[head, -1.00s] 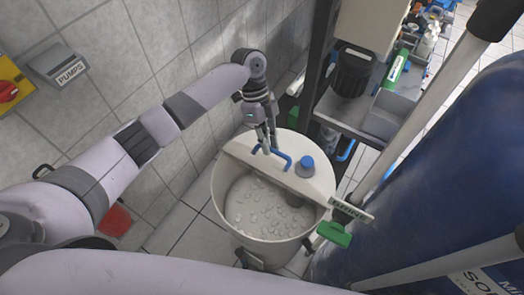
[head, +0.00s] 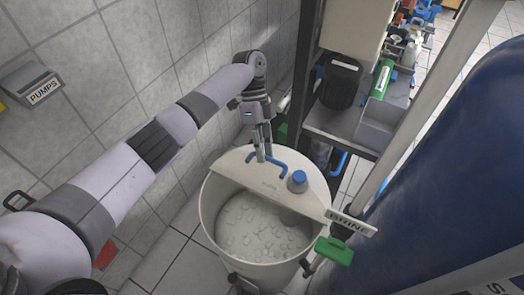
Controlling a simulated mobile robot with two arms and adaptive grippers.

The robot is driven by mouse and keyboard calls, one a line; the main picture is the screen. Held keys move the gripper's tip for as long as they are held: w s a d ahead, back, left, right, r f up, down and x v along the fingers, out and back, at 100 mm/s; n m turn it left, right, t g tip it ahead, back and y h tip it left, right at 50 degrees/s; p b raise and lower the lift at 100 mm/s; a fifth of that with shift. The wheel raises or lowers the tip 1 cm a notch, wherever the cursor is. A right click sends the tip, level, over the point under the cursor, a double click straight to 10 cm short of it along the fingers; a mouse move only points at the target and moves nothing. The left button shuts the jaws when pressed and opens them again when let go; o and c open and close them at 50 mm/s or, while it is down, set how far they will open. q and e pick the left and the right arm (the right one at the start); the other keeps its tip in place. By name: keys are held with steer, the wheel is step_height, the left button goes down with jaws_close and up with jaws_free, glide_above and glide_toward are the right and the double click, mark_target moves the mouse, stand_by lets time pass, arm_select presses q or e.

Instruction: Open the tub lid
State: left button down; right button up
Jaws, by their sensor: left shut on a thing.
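The tub (head: 212,215) is a round off-white vessel on the tiled floor, with pale round pieces inside. Its lid (head: 240,170) is off-white and covers the far part of the mouth, and the near part is uncovered. A blue handle (head: 278,165) stands on the lid, beside a blue cap (head: 298,178). My left gripper (head: 262,156) reaches down from above and is shut on the left end of the handle. My right gripper is not in view.
A green-handled valve (head: 334,251) and a BRINE label (head: 350,222) sit at the tub's right side. A large blue tank (head: 450,170) fills the right. A metal rack (head: 340,125) with bins stands behind. Tiled wall lies left.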

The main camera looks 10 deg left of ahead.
arm_select(q)
steer(key=shift+s+a+f, duration=0.1)
steer(key=shift+s+f, duration=0.05)
steer(key=shift+f, duration=0.25)
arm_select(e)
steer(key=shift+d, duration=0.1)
arm_select(q)
steer(key=c, duration=1.8)
jaws_free()
steer(key=shift+w+r, duration=0.1)
steer(key=shift+w, duration=0.1)
steer(key=shift+o, duration=0.7)
steer(key=shift+r, duration=0.15)
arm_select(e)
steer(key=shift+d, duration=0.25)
arm_select(q)
steer(key=v, duration=1.2)
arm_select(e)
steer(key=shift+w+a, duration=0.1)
arm_select(q)
steer(key=shift+s, duration=0.1)
